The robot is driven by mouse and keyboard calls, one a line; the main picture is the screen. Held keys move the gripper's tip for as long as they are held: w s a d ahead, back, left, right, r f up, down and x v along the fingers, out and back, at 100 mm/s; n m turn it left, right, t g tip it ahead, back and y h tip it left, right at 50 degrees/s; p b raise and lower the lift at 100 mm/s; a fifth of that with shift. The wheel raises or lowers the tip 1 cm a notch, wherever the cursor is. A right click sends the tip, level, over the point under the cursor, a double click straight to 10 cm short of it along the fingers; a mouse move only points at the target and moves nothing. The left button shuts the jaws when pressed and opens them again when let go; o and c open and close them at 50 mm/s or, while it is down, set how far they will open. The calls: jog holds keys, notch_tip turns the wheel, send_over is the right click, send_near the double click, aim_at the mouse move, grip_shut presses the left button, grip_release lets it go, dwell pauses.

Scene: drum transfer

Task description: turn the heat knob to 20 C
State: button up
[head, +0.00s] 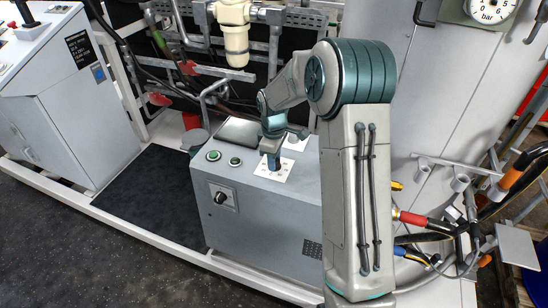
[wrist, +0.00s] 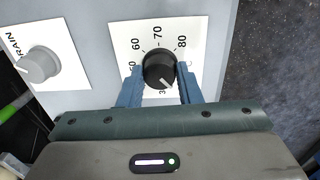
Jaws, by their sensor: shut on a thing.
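The heat knob (wrist: 157,62) is a round black knob on a white dial plate (wrist: 201,28), seen in the wrist view. The marks 60, 70 and 80 show around its far side; the near side of the dial is partly hidden by my gripper. My gripper (wrist: 159,74) is shut on the knob, with one blue finger on its left and one on its right. I cannot tell the exact setting that the knob points to. In the head view my gripper (head: 272,163) reaches down to the dial plate (head: 273,175) on top of the grey control box (head: 262,215); the knob is hidden there.
A grey knob (wrist: 40,65) on a plate marked DRAIN sits to the left in the wrist view. In the head view, two green buttons (head: 214,156) and a black front knob (head: 222,198) are on the box. Pipes stand behind; dark floor (head: 150,190) lies left.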

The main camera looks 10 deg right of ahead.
jog(key=shift+w+r+n, duration=0.1)
jog(key=shift+r+n, duration=0.05)
jog(key=shift+n, duration=0.35)
jog(key=o, duration=1)
jog(key=r, duration=1.3)
jog(key=shift+s+a+r, duration=0.1)
jog(key=shift+s+r, duration=0.2)
